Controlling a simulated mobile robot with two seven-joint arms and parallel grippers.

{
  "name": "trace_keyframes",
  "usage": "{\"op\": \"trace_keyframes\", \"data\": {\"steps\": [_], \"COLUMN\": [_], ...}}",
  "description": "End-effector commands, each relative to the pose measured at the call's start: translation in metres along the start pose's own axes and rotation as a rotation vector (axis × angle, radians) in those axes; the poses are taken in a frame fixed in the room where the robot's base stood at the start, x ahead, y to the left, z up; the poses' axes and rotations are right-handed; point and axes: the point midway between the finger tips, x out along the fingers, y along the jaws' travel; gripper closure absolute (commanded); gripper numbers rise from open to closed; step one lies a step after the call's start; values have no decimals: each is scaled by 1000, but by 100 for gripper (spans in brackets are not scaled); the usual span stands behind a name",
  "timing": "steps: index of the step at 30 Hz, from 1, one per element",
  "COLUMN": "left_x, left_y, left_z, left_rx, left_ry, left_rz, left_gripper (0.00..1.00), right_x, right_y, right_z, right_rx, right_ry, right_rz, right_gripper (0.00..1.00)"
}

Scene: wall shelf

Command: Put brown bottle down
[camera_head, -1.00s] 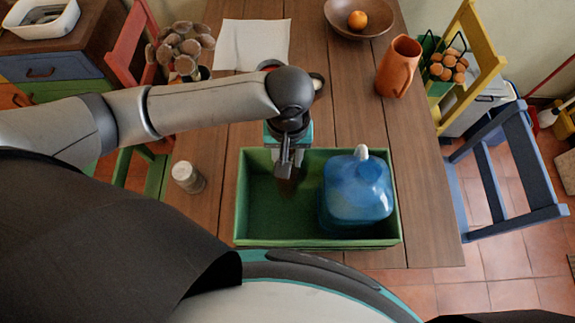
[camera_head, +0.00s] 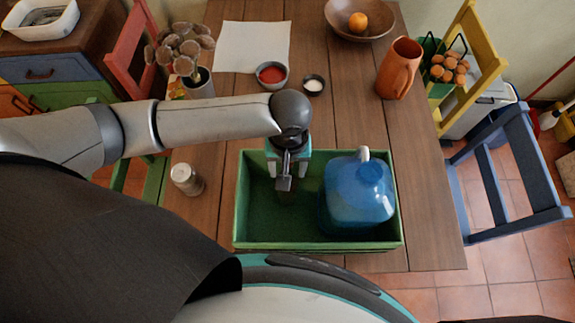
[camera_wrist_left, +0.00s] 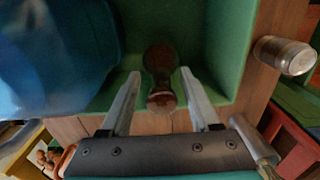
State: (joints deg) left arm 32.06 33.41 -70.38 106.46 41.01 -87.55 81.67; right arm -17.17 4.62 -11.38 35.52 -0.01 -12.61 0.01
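The brown bottle (camera_wrist_left: 161,62) stands inside the green crate (camera_wrist_left: 231,45), seen from above in the left wrist view. My left gripper (camera_wrist_left: 160,80) is open around it, with a visible gap between the bottle and each finger. In the head view my left gripper (camera_head: 287,178) reaches down into the left half of the green crate (camera_head: 318,245), and the bottle is mostly hidden beneath it. A large blue jug (camera_head: 358,190) fills the right half of the crate; it also shows in the left wrist view (camera_wrist_left: 45,55). My right gripper is not in view.
A shaker (camera_head: 187,179) stands left of the crate. Behind it are a red-filled bowl (camera_head: 271,76), a small white-filled bowl (camera_head: 314,85), paper (camera_head: 250,46), an orange pitcher (camera_head: 399,70) and a wooden bowl (camera_head: 345,26). The table right of the crate is clear.

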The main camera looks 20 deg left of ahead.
Motion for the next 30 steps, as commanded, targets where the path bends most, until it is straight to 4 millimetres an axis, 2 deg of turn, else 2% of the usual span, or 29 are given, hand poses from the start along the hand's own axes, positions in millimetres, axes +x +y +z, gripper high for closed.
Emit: {"op": "trace_keyframes", "data": {"steps": [11,14,24,30], "left_x": [-3,-16,-89,-116], "left_y": [0,0,1,1], "left_z": [-1,-1,-1,0], "left_rx": [1,1,1,0], "left_ry": [3,2,2,1], "left_rz": [0,2,3,1], "left_gripper": [31,31,31,31], "right_x": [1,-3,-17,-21], "right_y": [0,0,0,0], "right_z": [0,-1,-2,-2], "right_rx": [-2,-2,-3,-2], "right_ry": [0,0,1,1], "right_rz": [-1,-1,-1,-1], "right_gripper": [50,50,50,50]}}
